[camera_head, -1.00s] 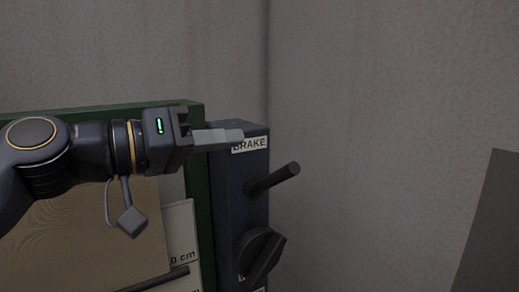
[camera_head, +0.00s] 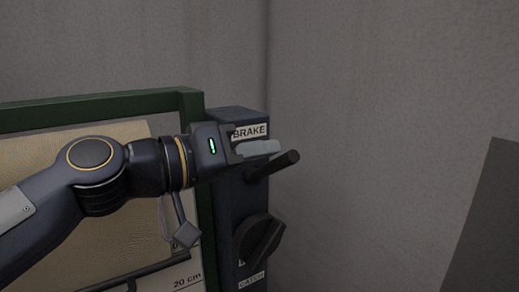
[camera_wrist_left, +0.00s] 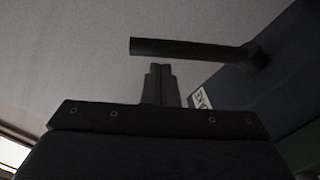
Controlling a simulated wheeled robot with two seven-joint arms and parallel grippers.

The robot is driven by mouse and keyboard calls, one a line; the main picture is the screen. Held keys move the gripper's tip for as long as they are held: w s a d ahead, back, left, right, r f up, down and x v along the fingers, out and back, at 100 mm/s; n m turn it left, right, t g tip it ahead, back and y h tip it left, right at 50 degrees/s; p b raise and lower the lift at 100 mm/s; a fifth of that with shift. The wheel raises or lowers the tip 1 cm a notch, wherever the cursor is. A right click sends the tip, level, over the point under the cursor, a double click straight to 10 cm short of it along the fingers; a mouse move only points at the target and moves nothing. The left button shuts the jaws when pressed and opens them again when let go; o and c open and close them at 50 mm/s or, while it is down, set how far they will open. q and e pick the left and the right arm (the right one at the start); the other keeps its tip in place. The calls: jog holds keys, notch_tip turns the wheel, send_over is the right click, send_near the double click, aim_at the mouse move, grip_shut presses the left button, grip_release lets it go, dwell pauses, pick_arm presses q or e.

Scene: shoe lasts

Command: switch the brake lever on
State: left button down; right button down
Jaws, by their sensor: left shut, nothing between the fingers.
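The brake lever (camera_head: 276,163) is a dark round bar that sticks out to the right and slightly up from the dark blue box, under the BRAKE label (camera_head: 250,131). My left gripper (camera_head: 272,147) is shut and empty. Its light grey fingers lie just above the lever in the head view, and they hide part of the box behind. In the left wrist view the lever (camera_wrist_left: 185,48) crosses just beyond the shut fingertips (camera_wrist_left: 160,68). I cannot tell whether the fingers touch it. My right gripper is not in view.
A dark rotary knob (camera_head: 259,240) sits lower on the box (camera_head: 229,225), above a CATCH label (camera_head: 252,281). A green frame (camera_head: 100,107) with a tan sheet (camera_head: 60,140) stands on the left. A dark panel (camera_head: 490,220) stands at the right. The space right of the lever is free.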

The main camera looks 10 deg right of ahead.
pick_arm(q)
jog(key=shift+s+d+f+m+b, duration=0.1)
jog(key=shift+s+f+m+b, duration=0.25)
jog(key=shift+b, duration=0.4)
jog(key=shift+s+d+f+m+b, duration=0.1)
jog(key=shift+f+m+b, duration=0.3)
jog(key=shift+b, duration=0.3)
notch_tip(320, 180, down, 7)
jog(key=s+m+b, duration=0.2)
jog(key=m+b, duration=0.4)
jog(key=b, duration=0.5)
jog(key=shift+d+r+t, duration=0.2)
jog(key=shift+d+t, duration=0.1)
jog(key=shift+f, duration=0.1)
notch_tip(320, 180, up, 5)
jog(key=s+p, duration=0.1)
jog(key=p, duration=0.3)
jog(key=b+v, duration=0.4)
jog(key=v, duration=0.6)
jog(key=shift+a+f+b, duration=0.2)
jog(key=shift+a+b, duration=0.05)
jog(key=shift+b, duration=0.1)
